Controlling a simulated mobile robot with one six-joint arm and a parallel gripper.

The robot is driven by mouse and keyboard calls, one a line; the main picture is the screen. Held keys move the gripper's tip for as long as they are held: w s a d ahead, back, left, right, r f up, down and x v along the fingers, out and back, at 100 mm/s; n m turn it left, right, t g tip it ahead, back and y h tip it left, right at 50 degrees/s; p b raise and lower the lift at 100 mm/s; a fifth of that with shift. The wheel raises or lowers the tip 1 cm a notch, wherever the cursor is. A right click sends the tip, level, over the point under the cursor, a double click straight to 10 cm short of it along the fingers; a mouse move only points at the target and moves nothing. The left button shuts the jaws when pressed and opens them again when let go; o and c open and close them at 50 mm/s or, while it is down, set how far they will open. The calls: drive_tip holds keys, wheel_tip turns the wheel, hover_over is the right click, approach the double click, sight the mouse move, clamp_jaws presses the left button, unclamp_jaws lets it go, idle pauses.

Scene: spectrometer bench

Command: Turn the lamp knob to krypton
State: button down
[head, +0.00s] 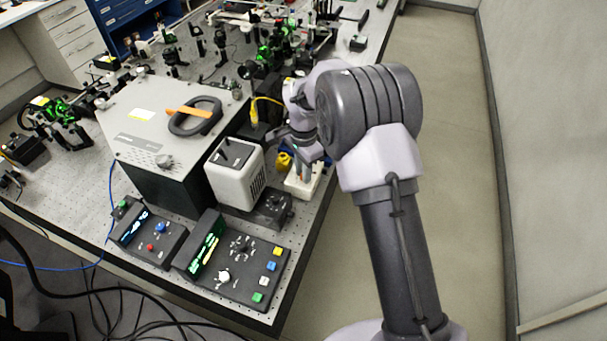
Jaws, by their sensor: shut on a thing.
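The lamp knob cannot be picked out for certain. A white housing (235,175) with a black fitting (233,153) on its top stands right of the large grey box. A low black unit (272,207) with round details sits at its right foot. My gripper (300,151) is right of the white housing, apart from its top fitting, above a small white holder (304,186). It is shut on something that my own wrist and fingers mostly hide. No krypton marking is readable.
The grey box (150,125) carries a black ring and an orange piece (188,111). Two control boxes stand in front, one with blue and red buttons (148,236), one with a green display (207,243). A yellow object (284,159) is near my gripper. Floor is clear at right.

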drive_tip(key=shift+m+b, duration=0.8)
drive_tip(key=shift+m, duration=1.1)
drive_tip(key=c, duration=1.3)
unclamp_jaws()
wheel_tip(320, 180, up, 18)
drive_tip(key=p, duration=0.4)
drive_tip(key=shift+f, duration=0.25)
